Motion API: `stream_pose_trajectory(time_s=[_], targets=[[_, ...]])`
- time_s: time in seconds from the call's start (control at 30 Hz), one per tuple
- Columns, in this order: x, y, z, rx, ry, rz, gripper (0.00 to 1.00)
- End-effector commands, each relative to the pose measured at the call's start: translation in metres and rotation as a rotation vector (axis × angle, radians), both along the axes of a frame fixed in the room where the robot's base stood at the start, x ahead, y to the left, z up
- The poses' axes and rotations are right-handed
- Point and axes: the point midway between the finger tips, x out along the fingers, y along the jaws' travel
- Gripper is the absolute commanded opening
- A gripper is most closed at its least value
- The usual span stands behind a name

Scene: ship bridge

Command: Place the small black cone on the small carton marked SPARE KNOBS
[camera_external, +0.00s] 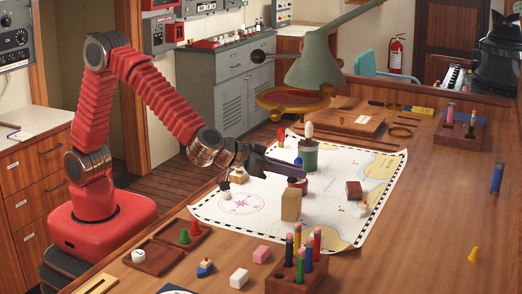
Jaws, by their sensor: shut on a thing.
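My gripper (298,172) reaches rightward over the chart, with its dark fingers close together. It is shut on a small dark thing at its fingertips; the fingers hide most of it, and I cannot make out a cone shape. A tan upright carton (291,205) stands on the chart just below and in front of the fingertips, apart from them. A smaller pale box (239,176) stands on the chart at the left, below my gripper's body. No lettering is legible on either, so I cannot tell which is marked SPARE KNOBS.
A green tin (308,155) stands behind the fingertips, under the desk lamp (314,62). A dark red block (354,190) is to the right. A pencil holder (290,279) and a tray with red and green cones (178,239) stand in front. The table's right side is mostly clear.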

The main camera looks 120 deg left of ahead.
Motion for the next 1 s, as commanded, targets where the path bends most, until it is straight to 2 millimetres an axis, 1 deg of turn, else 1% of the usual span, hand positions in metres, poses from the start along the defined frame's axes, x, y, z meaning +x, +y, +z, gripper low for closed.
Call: stream_pose_trajectory(time_s=[0.1, 0.23, 0.3, 0.63, 0.67, 0.9, 1.0], targets=[[0.000, 0.000, -0.015, 0.001, 0.004, -0.001, 0.00], [0.000, 0.000, -0.030, 0.001, 0.004, 0.000, 0.00], [0.000, 0.000, -0.033, 0.001, 0.002, 0.000, 0.00], [0.000, 0.000, -0.035, 0.000, 0.001, 0.000, 0.00], [0.000, 0.000, -0.035, 0.000, 0.001, 0.000, 0.16], [0.000, 0.000, -0.034, 0.000, 0.001, 0.000, 0.33], [0.000, 0.000, -0.034, 0.000, 0.001, 0.000, 0.33]])
